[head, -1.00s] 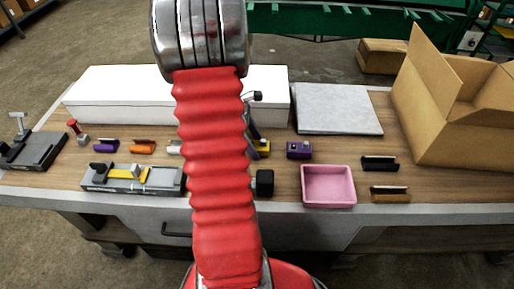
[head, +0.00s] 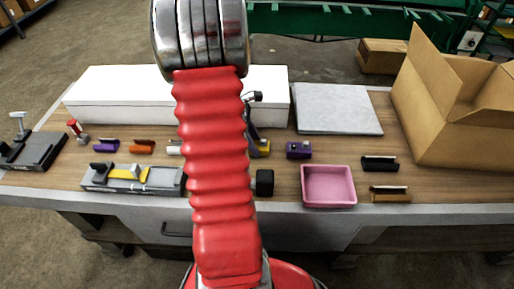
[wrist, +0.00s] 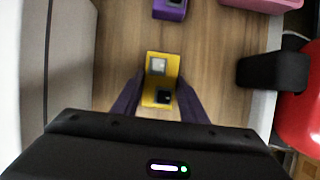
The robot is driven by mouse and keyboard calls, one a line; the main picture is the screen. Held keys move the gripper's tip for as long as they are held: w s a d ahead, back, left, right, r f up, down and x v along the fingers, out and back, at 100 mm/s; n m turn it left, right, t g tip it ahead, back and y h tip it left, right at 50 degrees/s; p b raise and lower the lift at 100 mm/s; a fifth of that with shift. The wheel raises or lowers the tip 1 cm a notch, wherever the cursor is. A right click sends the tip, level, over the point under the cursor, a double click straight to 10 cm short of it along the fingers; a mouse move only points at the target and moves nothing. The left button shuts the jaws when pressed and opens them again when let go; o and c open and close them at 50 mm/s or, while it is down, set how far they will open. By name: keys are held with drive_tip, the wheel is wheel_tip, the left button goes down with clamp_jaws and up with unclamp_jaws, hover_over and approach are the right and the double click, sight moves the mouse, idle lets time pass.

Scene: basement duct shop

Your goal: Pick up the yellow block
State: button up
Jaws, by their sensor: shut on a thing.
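The yellow block (wrist: 163,71) has a grey square and a black square on its top. In the wrist view it sits between the two dark fingers of my gripper (wrist: 160,95), which is shut on it. In the head view only a small part of the yellow block (head: 264,147) shows to the right of my red arm. Part of my gripper (head: 252,135) shows there too, mostly hidden by the arm. I cannot tell whether the block is clear of the table top.
A purple block (head: 299,150) and a pink tray (head: 328,204) lie to the right. A grey fixture (head: 112,186) holding a yellow piece stands at left. A white box (head: 120,95) stands behind.

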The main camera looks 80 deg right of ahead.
drive_tip(key=c, duration=0.6)
wheel_tip(320, 180, up, 10)
drive_tip(key=shift+r, duration=0.1)
idle(0.4)
